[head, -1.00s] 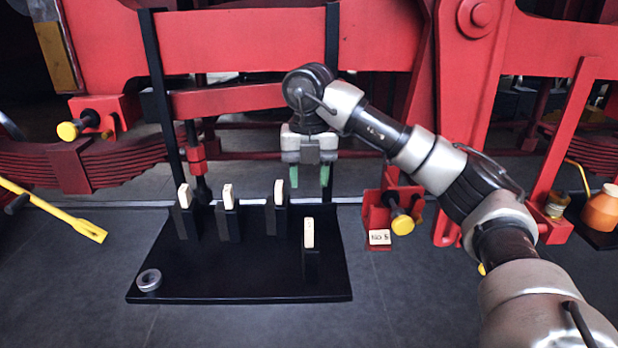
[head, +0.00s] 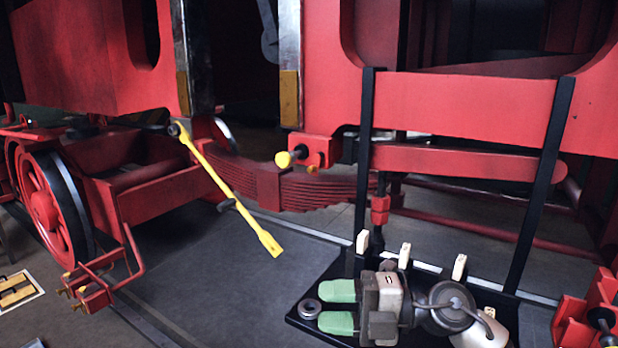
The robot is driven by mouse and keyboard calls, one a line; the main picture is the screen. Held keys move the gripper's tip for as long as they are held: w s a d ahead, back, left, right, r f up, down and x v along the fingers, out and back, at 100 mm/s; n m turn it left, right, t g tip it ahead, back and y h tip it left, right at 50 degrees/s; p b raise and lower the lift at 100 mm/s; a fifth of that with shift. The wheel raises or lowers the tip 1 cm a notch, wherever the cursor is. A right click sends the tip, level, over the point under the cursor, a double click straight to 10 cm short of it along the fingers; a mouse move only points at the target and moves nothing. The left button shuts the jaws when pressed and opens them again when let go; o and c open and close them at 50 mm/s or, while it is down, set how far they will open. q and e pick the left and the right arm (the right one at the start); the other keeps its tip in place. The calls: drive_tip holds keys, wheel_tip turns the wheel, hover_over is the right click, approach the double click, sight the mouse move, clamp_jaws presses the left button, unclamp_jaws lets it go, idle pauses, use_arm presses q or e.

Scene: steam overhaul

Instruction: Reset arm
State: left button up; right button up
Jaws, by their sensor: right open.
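My right gripper (head: 336,307) is at the bottom of the head view, right of the middle. Its two green fingers point left and stand apart, with nothing between them. It appears in front of the black board (head: 331,270), and its wrist and arm run off to the right. They hide much of the board. My left gripper is not in view.
Several pale upright tags (head: 362,241) stand along the board's back. A grey ring (head: 309,309) lies left of my fingers. A long yellow bar (head: 228,190) slants down over the floor. A red wheel (head: 45,205) stands far left. Floor between wheel and board is mostly clear.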

drive_tip(key=w+d+f+m+t+h, duration=0.15)
drive_tip(key=d+m+t+h, duration=0.3)
drive_tip(key=m+t, duration=0.55)
drive_tip(key=d+f+m+t+h, duration=0.25)
drive_tip(key=m+t+h, duration=0.25)
drive_tip(key=m+t, duration=0.55)
drive_tip(key=s+d+f+m+g+h, duration=0.5)
drive_tip(key=d+f+m+g+h, duration=0.25)
drive_tip(key=f+m, duration=0.35)
drive_tip(key=s+d+f+g, duration=0.1)
drive_tip(key=s+f+g, duration=0.5)
drive_tip(key=s, duration=0.4)
drive_tip(key=s+d+f+g, duration=0.1)
drive_tip(key=s+f+g, duration=0.4)
drive_tip(key=s+f, duration=0.4)
wheel_tip(320, 180, down, 24)
drive_tip(key=s+g, duration=0.1)
drive_tip(key=s, duration=0.1)
drive_tip(key=s+d+f+g+h, duration=0.1)
drive_tip(key=s+d+f, duration=0.2)
drive_tip(key=s+f, duration=1.3)
drive_tip(key=shift+d+f, duration=0.15)
drive_tip(key=shift+f, duration=0.05)
